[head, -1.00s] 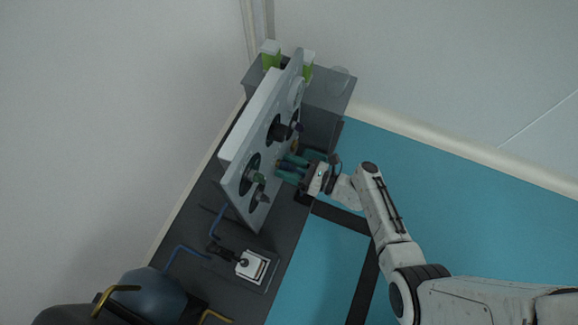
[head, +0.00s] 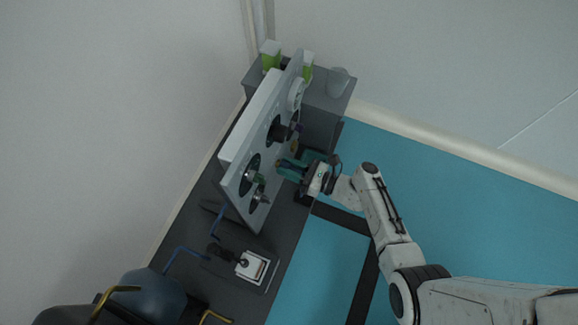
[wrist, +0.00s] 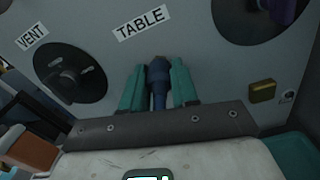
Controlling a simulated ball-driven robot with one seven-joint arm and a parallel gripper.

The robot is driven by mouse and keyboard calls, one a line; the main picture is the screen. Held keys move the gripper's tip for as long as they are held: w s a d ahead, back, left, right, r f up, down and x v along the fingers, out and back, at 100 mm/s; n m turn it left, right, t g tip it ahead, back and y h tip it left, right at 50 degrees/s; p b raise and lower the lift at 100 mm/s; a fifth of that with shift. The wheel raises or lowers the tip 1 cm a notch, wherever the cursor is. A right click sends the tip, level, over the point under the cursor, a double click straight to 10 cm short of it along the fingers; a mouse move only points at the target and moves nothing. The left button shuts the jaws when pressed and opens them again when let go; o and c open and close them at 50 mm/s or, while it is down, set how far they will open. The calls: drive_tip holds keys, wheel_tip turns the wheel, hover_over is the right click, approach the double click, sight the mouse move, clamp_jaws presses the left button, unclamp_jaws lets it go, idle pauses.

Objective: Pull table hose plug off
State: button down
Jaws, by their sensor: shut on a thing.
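My gripper (wrist: 158,88) has two teal fingers pointing at the grey upright panel (wrist: 105,58). It is shut on the dark blue hose plug (wrist: 158,84), one finger on each side. The plug is below the TABLE label (wrist: 141,22), and a small brassy bit shows at its far end by the panel. I cannot tell whether the plug is still seated. In the head view, my gripper (head: 288,168) is at the panel's right face, with the dark plug between its fingers.
In the wrist view, a round black VENT fitting (wrist: 70,72) is left of the plug and a brass square (wrist: 262,91) is right. In the head view, a device with a white plate (head: 252,266) and blue tubing lie on the dark table. Blue floor is open to the right.

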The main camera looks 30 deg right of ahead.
drive_tip(key=p+v, duration=0.1)
drive_tip(key=v, duration=0.2)
drive_tip(key=shift+s, duration=0.25)
drive_tip(key=shift+f, duration=0.1)
drive_tip(key=c, duration=0.9)
unclamp_jaws()
drive_tip(key=shift+d, duration=0.15)
drive_tip(key=shift+o, duration=0.2)
drive_tip(key=p+v, duration=0.2)
drive_tip(key=v, duration=0.8)
drive_tip(key=shift+s+d, duration=0.25)
drive_tip(key=shift+s, duration=0.1)
